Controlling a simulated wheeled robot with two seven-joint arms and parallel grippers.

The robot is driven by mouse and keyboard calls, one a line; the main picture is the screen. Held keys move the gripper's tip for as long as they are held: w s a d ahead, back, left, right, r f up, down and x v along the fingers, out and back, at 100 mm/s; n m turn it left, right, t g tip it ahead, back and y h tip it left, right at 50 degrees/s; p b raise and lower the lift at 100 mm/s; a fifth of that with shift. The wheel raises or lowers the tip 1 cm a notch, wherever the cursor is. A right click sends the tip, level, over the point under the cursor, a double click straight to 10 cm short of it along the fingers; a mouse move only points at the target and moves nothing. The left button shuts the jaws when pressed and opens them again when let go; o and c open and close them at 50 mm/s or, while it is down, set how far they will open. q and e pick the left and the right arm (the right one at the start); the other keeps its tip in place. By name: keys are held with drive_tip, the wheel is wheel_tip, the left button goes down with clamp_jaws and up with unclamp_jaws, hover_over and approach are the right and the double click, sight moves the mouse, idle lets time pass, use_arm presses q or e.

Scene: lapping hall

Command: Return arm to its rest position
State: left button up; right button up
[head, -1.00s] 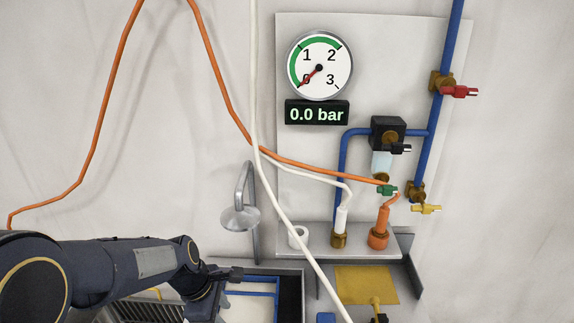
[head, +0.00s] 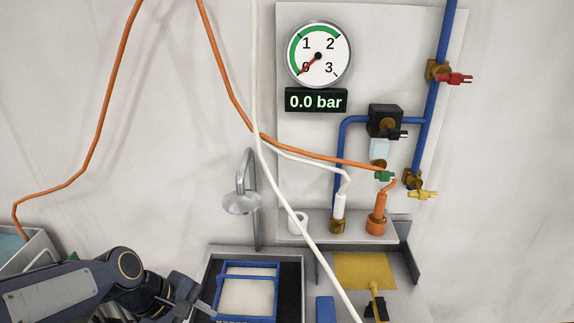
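My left arm comes in from the lower left. Its gripper (head: 196,303) is at the bottom edge of the head view, just left of the dark tray (head: 293,277) that holds a blue frame (head: 276,292). The gripper seems to be apart from the frame, and its fingers are too small and partly cut off to tell whether they are open. My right arm and gripper are not in view.
A grey bin (head: 33,246) stands at the far left behind my arm. A metal shower head (head: 242,203) hangs behind the tray. A white hose (head: 290,210) runs down in front of the panel (head: 300,150). The gauge (head: 318,55) reads 0.0 bar. A yellow plate (head: 364,270) lies right of the tray.

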use_arm(q)
drive_tip(key=s+a+r+m+t+y+b, duration=0.1)
drive_tip(key=s+a+r+m+t, duration=0.1)
drive_tip(key=s+m, duration=0.8)
drive_tip(key=s+a+t, duration=0.1)
drive_tip(key=s, duration=0.1)
drive_tip(key=shift+s+a+y+b, duration=0.3)
drive_tip(key=shift+s+a+b, duration=0.05)
drive_tip(key=shift+a+b, duration=0.05)
